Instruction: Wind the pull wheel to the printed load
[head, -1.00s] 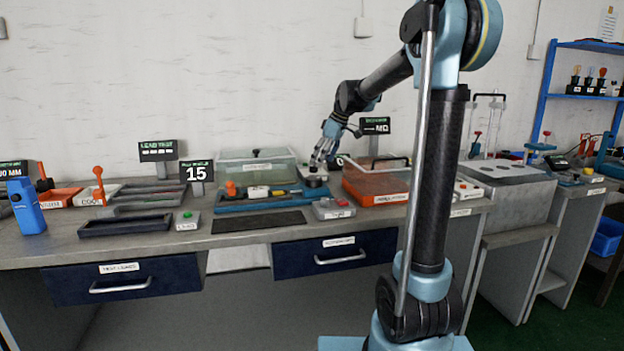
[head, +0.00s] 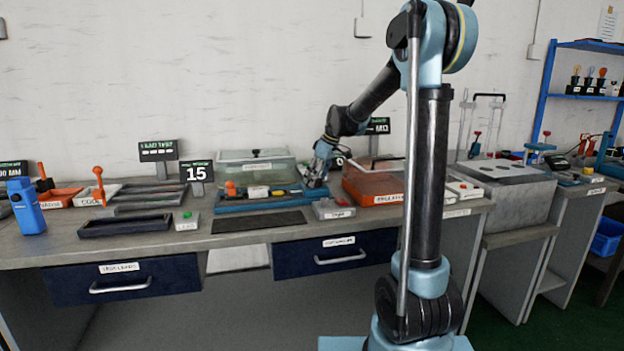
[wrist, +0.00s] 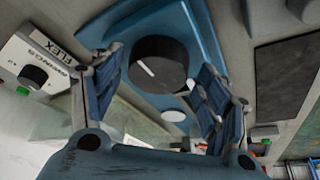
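The pull wheel (wrist: 168,52) is a black round knob with a white line on top, set on a blue base (wrist: 205,35) in the wrist view. My gripper (wrist: 160,70) is open, with one finger on each side of the wheel. Narrow gaps seem to show between fingers and wheel; I cannot tell whether either touches. In the head view my gripper (head: 317,178) points down at the right end of the blue fixture (head: 240,208) and hides the wheel. A black sign (head: 197,172) reads 15; its small heading is not clearly legible.
A lidded clear box (head: 255,165) stands behind the fixture, and an orange-based box (head: 378,190) close on the right. A grey box (head: 334,209) sits in front. A dark mat (head: 258,221) lies clear at the front. A FLEX-labelled unit (wrist: 40,60) shows in the wrist view.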

